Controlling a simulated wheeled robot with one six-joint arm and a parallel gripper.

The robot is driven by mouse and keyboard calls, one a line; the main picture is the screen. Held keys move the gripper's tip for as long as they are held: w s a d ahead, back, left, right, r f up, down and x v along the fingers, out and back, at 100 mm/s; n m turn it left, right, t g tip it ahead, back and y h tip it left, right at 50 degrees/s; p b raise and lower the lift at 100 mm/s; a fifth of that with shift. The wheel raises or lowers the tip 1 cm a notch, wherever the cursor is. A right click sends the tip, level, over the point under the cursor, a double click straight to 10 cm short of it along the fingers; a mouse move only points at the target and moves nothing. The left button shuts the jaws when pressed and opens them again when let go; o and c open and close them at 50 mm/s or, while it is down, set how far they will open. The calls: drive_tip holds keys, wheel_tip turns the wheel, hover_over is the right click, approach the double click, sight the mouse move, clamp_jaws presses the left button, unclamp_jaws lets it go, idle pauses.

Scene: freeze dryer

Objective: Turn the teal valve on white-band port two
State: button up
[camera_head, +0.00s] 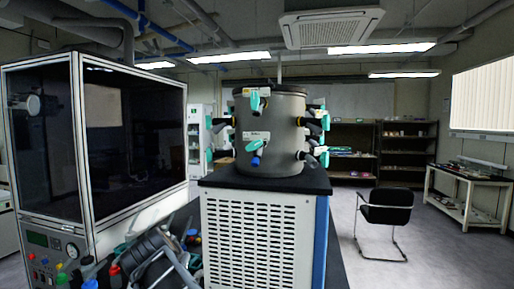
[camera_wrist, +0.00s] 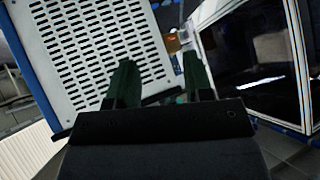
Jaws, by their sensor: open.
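The freeze dryer's grey drum (camera_head: 283,122) stands on a black-topped cabinet in the head view. Teal valves stick out around it. One upper front valve (camera_head: 255,100) points down. A lower front valve (camera_head: 258,145) lies roughly sideways below a white label, with a blue tip under it. Other teal valves (camera_head: 324,121) show on the right side. I cannot tell which one is white-band port two. In the wrist view my gripper (camera_wrist: 159,60) is open and empty, its dark green fingers apart before the vented cabinet. No valve shows clearly there.
The white vented cabinet (camera_head: 258,243) also fills the wrist view's upper left (camera_wrist: 95,45). A glass-fronted box (camera_head: 135,130) stands close on the left. Grey tubes with coloured caps crowd the lower left. A black chair (camera_head: 386,208) and open floor are on the right.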

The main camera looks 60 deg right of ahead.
drive_tip(key=s+d+r+m+h, duration=0.2)
drive_tip(key=d+r+m+h, duration=0.3)
drive_tip(key=d+r, duration=0.6)
drive_tip(key=m+g+h+p, duration=0.2)
drive_tip(key=m+h, duration=0.3)
drive_tip(key=m, duration=0.4)
approach(256, 145)
drive_tip(key=p+x, duration=0.6)
drive_tip(key=x, duration=0.1)
drive_tip(key=shift+d+r, duration=0.25)
drive_tip(key=shift+d, duration=0.05)
drive_tip(key=shift+x, duration=0.85)
drive_tip(key=shift+f, duration=0.15)
drive_tip(key=shift+a, duration=0.1)
clamp_jaws()
